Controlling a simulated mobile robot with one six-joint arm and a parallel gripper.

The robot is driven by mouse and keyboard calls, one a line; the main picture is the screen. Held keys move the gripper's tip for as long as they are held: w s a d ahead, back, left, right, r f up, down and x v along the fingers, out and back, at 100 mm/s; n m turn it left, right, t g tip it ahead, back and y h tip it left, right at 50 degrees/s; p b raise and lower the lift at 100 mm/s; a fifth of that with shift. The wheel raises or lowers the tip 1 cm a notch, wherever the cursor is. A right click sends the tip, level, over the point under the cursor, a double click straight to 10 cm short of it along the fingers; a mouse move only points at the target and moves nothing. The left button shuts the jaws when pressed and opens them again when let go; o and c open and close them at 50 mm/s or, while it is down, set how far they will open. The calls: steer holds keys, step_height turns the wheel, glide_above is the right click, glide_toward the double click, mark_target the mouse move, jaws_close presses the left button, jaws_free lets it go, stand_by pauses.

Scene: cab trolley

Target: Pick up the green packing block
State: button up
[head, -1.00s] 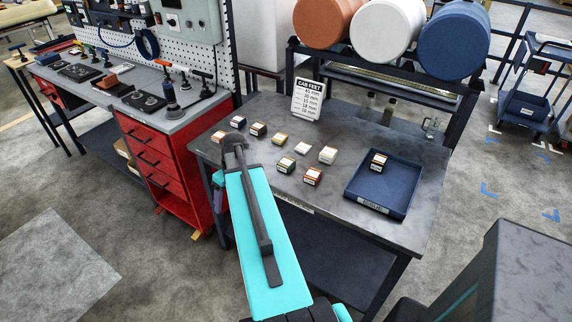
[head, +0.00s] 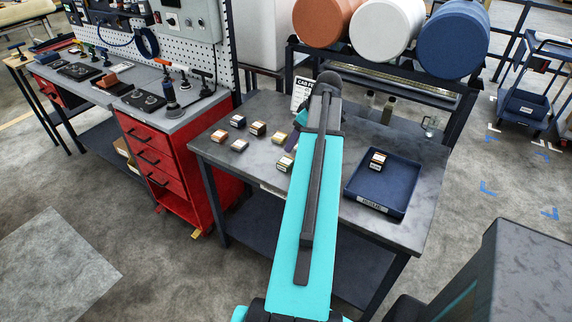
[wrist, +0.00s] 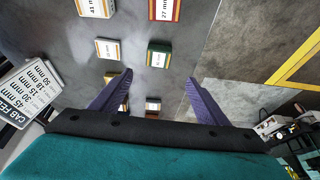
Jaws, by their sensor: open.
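The green packing block (head: 286,163) has a white label on top and lies on the grey table (head: 215,155), just left of my arm in the head view. In the wrist view the green block (wrist: 159,53) lies on the table past my fingertips, roughly in line with the gap between them. My gripper (wrist: 157,82) has its two purple fingers apart, with nothing held between them.
Other labelled blocks lie close by, including a yellow-edged one (wrist: 108,49) and a red one (wrist: 165,9). A blue tray (head: 402,208) holding a block (head: 378,160) sits at the table's right. A size card (wrist: 28,90) stands at the back.

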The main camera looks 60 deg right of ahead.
steer(key=shift+s+d+r, duration=0.15)
steer(key=shift+s+d, duration=0.05)
steer(key=shift+s, duration=0.1)
steer(key=p, duration=0.2)
glide_above(287, 161)
steer(key=s, duration=0.2)
steer(key=shift+s+a+f, duration=0.1)
steer(key=shift+f, duration=3.9)
steer(key=shift+f, duration=0.1)
steer(key=shift+p+x, duration=1.6)
steer(key=shift+x, duration=0.85)
steer(key=c, duration=1.2)
